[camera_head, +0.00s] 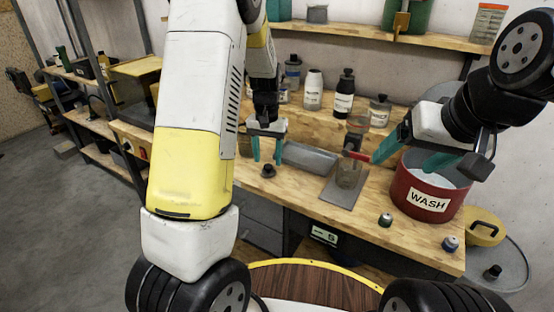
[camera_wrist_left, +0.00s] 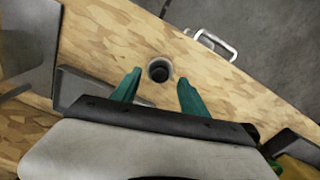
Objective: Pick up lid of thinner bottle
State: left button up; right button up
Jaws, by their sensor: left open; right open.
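A small dark lid (camera_head: 268,171) lies on the wooden workbench near its front edge. I cannot read whether it belongs to the thinner bottle. It also shows in the left wrist view as a round dark cap (camera_wrist_left: 160,70), just beyond the fingertips and roughly centred between them. My left gripper (camera_head: 267,160) is open and empty, pointing down just above the lid, its teal fingers apart. Its fingers also show in the left wrist view (camera_wrist_left: 157,80). My right gripper (camera_head: 405,160) is open, its teal fingers near the red WASH bucket (camera_head: 409,196).
A grey tray (camera_head: 308,158) lies right of the left gripper. Several bottles, including a dark one (camera_head: 344,95), stand behind. Other caps (camera_head: 386,220) (camera_head: 450,243) lie at the right front.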

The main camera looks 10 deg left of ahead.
aim_at(268, 170)
pick_arm(q)
jog(key=shift+f, duration=1.35)
grip_shut()
jog(key=shift+r, duration=0.15)
